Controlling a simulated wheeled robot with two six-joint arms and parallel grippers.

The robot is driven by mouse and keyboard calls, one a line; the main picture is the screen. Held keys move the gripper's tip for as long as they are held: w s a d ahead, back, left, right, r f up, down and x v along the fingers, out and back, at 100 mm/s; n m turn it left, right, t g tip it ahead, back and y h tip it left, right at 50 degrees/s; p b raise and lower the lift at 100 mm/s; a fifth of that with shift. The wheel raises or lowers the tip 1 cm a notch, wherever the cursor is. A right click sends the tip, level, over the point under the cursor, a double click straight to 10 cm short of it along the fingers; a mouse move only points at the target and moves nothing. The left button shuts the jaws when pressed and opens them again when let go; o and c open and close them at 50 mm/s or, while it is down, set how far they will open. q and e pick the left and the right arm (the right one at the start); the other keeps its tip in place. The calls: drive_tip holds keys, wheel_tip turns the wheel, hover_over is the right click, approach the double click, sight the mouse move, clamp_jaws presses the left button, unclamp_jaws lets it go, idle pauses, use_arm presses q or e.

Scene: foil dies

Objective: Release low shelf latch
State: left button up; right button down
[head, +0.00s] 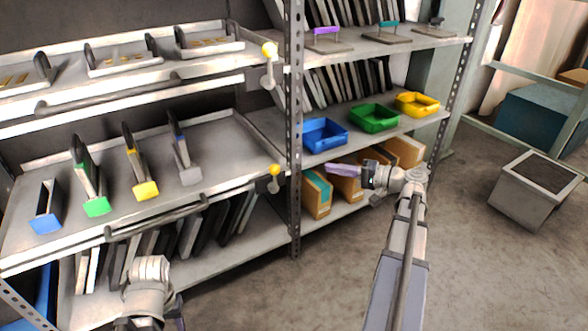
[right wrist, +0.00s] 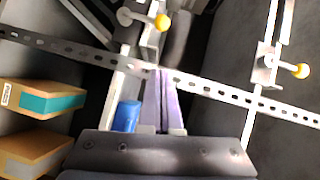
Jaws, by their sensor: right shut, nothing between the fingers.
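The low shelf latch has a yellow ball knob (head: 274,170) on a small grey bracket, at the right front corner of the lower tray shelf, beside the perforated post. In the right wrist view its yellow knob (right wrist: 162,21) is beyond my fingertips, near the top. My right gripper (head: 330,169) has purple fingers; they are shut and empty, to the right of the post and the latch, and apart from the knob. The fingers also show in the right wrist view (right wrist: 159,75). My left arm enters at the bottom left, but its fingers do not show.
A similar upper latch (head: 269,49) is above. The lower tray shelf (head: 230,150) holds several coloured-front holders and has a dark handle bar (head: 155,218). Blue (head: 324,135), green (head: 374,117) and yellow bins stand right of the perforated post (head: 294,120), above cardboard boxes (head: 316,195).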

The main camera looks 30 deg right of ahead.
sight(275, 179)
drive_tip(key=s+a+b+x, duration=0.1)
drive_tip(key=a+b+x, duration=0.1)
drive_tip(key=x, duration=1.1)
drive_tip(key=shift+s+a+f, duration=0.15)
drive_tip(key=shift+s+f, duration=0.1)
drive_tip(key=shift+s, duration=0.1)
